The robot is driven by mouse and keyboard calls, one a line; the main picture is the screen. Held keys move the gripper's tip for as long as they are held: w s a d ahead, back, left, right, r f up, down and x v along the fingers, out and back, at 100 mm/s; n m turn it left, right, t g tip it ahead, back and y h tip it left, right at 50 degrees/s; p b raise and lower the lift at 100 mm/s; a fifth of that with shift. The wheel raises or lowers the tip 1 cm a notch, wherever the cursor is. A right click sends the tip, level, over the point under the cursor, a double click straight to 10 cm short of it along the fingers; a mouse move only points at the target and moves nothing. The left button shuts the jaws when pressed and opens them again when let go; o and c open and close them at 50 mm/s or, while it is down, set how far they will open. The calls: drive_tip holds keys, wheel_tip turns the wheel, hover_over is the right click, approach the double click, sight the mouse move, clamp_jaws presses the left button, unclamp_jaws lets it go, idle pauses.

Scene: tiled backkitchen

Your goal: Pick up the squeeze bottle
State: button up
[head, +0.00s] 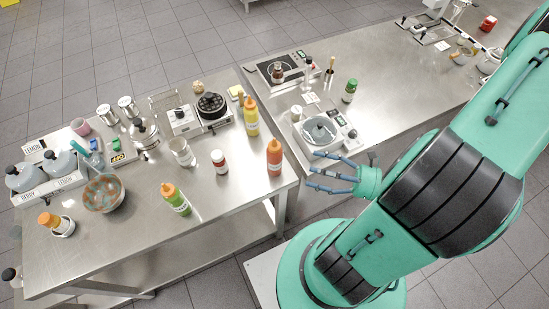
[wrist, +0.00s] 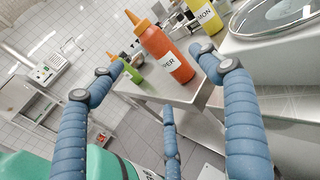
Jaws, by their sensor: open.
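Several squeeze bottles stand on the left steel table. The orange bottle (head: 274,158) is near its right front corner, upright, and is nearest to my gripper (head: 328,172). It also shows in the wrist view (wrist: 168,55), ahead of the fingers with a label partly visible. A yellow bottle (head: 251,117) stands behind it; a green bottle with an orange cap (head: 176,200) stands near the front edge. Another orange-topped bottle (head: 48,219) leans in a small container at the left. My blue three-fingered gripper is open and empty, right of the orange bottle and apart from it.
A scale with a round plate (head: 320,130) sits on the right counter (head: 400,85), close behind my gripper. A red-and-white shaker (head: 219,160), a steel cup (head: 182,152) and a patterned bowl (head: 104,192) stand on the left table. A narrow gap separates table and counter.

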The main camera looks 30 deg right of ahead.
sight(280, 162)
drive_tip(key=shift+b+x, duration=0.55)
drive_tip(key=shift+x, duration=3.75)
drive_tip(key=shift+b+x, duration=0.5)
drive_tip(key=shift+x, duration=2.1)
drive_tip(key=shift+s+f, duration=0.1)
drive_tip(key=shift+c, duration=0.3)
drive_tip(key=c, duration=1.4)
